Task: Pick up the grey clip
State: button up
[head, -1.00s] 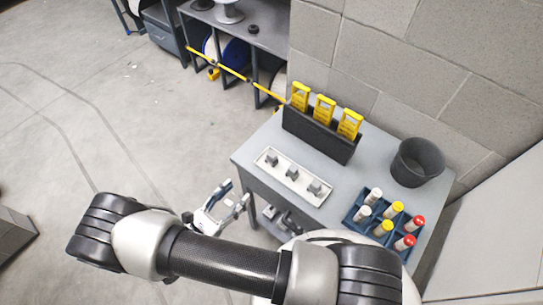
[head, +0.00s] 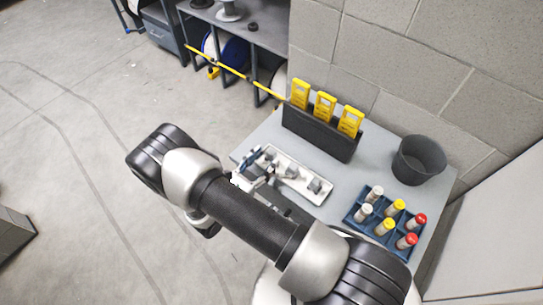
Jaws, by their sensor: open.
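A white tray (head: 317,201) lies on the grey table, along its left side. Grey clips sit in it: the right one (head: 315,186) and the middle one (head: 292,171) show clear of my gripper. The left end of the tray is partly covered by my gripper (head: 262,163), so I cannot clearly make out the clip there. My gripper is open, over or close beside that left end. Its height above the tray is hard to tell, and I see nothing held in it.
A dark holder (head: 318,136) with yellow tags stands behind the tray. A dark bin (head: 419,160) is at the back right. A blue rack (head: 363,232) with white-, yellow- and red-capped tubes stands at the right.

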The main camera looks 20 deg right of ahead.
jog(key=x, duration=0.2)
jog(key=shift+w+d+f, duration=0.1)
jog(key=shift+w+d, duration=0.1)
jog(key=shift+c, duration=0.5)
jog(key=c, duration=1)
